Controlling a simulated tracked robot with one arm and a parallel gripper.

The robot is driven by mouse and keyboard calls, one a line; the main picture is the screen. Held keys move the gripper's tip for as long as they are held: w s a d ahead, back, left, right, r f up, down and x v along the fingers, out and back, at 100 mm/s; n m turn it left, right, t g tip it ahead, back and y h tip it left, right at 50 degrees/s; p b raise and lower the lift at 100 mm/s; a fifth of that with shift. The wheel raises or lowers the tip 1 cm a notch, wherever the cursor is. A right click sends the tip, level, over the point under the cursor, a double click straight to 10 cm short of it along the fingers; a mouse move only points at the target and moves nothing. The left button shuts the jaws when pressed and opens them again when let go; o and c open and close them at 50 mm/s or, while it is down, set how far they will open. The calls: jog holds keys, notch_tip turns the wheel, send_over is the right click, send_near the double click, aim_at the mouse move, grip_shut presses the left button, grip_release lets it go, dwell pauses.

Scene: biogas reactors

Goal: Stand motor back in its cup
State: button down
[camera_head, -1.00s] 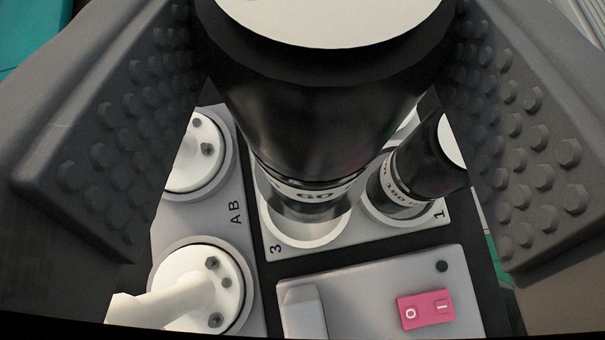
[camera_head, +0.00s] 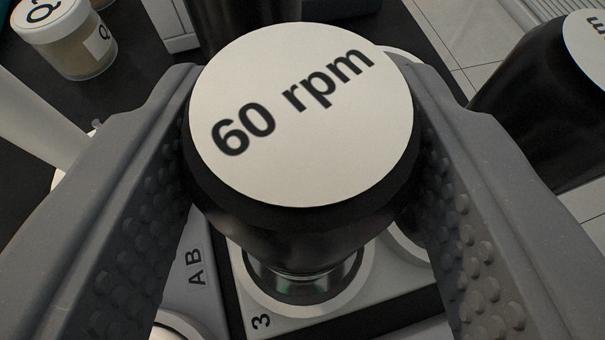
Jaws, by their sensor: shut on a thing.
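The motor (camera_head: 295,120) is a black cylinder with a white top disc lettered "60 rpm". My gripper (camera_head: 305,150) is shut on it, with one studded jaw on each side. The motor stands nearly upright, its narrow lower end down at the white-rimmed cup (camera_head: 262,292) marked "3". The motor's body hides much of that cup, and I cannot tell how deep the lower end sits.
Another black cylinder with a white top (camera_head: 550,95) stands at the right. A lidded jar (camera_head: 75,45) is at the upper left. The grey plate marked "AB" (camera_head: 193,250) lies left of the cup. Pale floor tiles (camera_head: 465,45) show beyond the dark surface.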

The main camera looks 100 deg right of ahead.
jog(key=shift+f, duration=0.25)
jog(key=shift+f, duration=0.15)
jog(key=c, duration=0.7)
grip_release()
jog(key=shift+c, duration=0.2)
jog(key=v, duration=1.2)
jog(key=shift+b, duration=0.35)
